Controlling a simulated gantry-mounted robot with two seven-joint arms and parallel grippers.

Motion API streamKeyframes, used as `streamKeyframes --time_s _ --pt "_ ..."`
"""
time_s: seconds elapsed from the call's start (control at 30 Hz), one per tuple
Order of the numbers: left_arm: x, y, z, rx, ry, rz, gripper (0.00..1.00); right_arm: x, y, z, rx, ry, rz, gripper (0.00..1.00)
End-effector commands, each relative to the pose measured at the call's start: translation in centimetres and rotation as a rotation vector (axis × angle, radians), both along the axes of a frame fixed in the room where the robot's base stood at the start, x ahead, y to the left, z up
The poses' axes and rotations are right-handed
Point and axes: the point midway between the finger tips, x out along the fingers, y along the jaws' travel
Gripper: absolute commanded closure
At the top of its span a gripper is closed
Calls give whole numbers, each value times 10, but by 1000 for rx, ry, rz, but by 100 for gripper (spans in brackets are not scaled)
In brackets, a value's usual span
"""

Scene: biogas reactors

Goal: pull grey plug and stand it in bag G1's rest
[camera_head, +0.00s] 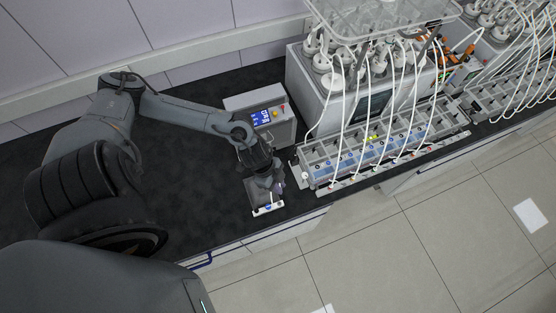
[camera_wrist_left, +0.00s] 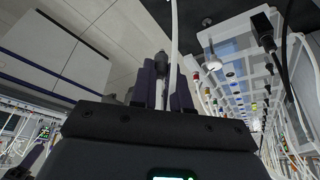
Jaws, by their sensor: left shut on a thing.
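My left gripper (camera_head: 268,187) points down over a small tray (camera_head: 267,209) with a white front edge, near the front of the black bench. In the left wrist view, the two dark fingers of the left gripper (camera_wrist_left: 163,88) are shut on a dark grey plug (camera_wrist_left: 161,65). A white tube (camera_wrist_left: 174,35) runs up close beside the plug; I cannot tell how they join. The head view is too small to show the plug, and the gripper hides part of the tray. I cannot make out a G1 label or a rest. My right gripper is not in view.
A grey control box (camera_head: 263,116) with a blue display stands behind the gripper. To the right is a long grey rack (camera_head: 385,150) with several white tubes rising to the reactor unit (camera_head: 320,90). The black bench (camera_head: 190,190) is clear to the left.

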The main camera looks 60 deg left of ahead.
Motion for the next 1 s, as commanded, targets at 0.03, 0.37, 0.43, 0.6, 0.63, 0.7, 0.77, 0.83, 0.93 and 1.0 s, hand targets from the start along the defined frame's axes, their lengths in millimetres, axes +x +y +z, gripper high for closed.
streamKeyframes --time_s 0.03,0.37,0.43,0.6,0.63,0.7,0.77,0.83,0.93,1.0 --pt "0 0 -5 0 0 1 100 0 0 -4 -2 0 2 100" --pt "0 0 -25 0 1 2 100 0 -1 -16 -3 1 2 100" --pt "0 0 -29 0 0 1 100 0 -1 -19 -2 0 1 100" --pt "0 0 -39 0 0 1 100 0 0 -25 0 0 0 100" --pt "0 0 -41 0 1 2 100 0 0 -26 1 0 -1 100" --pt "0 0 -45 0 1 2 100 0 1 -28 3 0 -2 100" --pt "0 0 -49 0 1 2 100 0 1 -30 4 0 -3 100" --pt "0 0 -53 1 1 1 100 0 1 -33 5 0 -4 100" --pt "0 0 -59 1 1 0 100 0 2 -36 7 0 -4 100" --pt "0 0 -63 1 1 0 100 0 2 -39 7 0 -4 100"
